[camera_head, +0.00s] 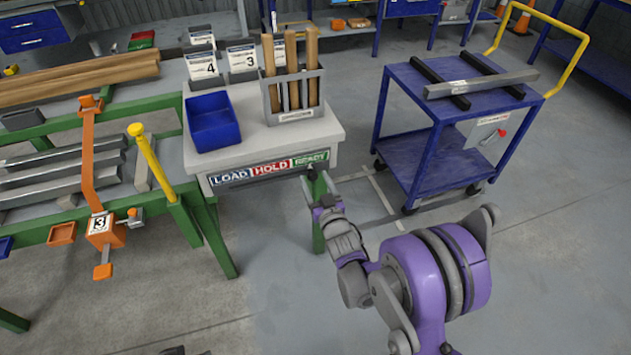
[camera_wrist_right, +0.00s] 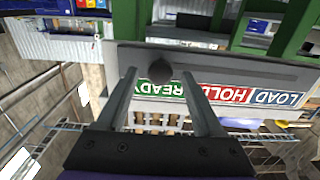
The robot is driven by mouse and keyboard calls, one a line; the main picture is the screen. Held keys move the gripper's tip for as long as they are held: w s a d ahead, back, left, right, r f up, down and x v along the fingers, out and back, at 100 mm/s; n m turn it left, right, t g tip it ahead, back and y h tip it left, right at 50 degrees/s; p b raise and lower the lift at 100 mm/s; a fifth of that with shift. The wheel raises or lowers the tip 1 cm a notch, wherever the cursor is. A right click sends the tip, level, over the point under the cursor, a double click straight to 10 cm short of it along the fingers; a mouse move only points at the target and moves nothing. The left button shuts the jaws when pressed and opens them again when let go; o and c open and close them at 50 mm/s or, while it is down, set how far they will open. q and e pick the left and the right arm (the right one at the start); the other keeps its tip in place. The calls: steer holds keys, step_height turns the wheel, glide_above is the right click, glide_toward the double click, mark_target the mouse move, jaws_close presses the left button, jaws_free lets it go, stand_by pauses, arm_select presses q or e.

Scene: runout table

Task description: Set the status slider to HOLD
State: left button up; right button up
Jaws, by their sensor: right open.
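The status strip (camera_head: 270,169) on the front edge of the white-topped table reads LOAD, HOLD and READY from left to right. In the right wrist view the strip (camera_wrist_right: 233,93) appears upside down. A dark round slider knob (camera_wrist_right: 158,72) shows there at the READY section. My right gripper (camera_head: 316,181) is at the READY end of the strip in the head view. It is open, and in the wrist view its two fingers (camera_wrist_right: 159,80) appear on either side of the knob; contact cannot be told. The knob is not clear in the head view. My left gripper is not in view.
A blue bin (camera_head: 213,122), a rack (camera_head: 293,92) of wooden pieces and number cards stand on the table. A green bench (camera_head: 60,235) with metal bars is at the left. A blue cart (camera_head: 450,120) stands to the right. Grey floor lies between.

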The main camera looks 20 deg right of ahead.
jaws_close()
stand_by(1.4)
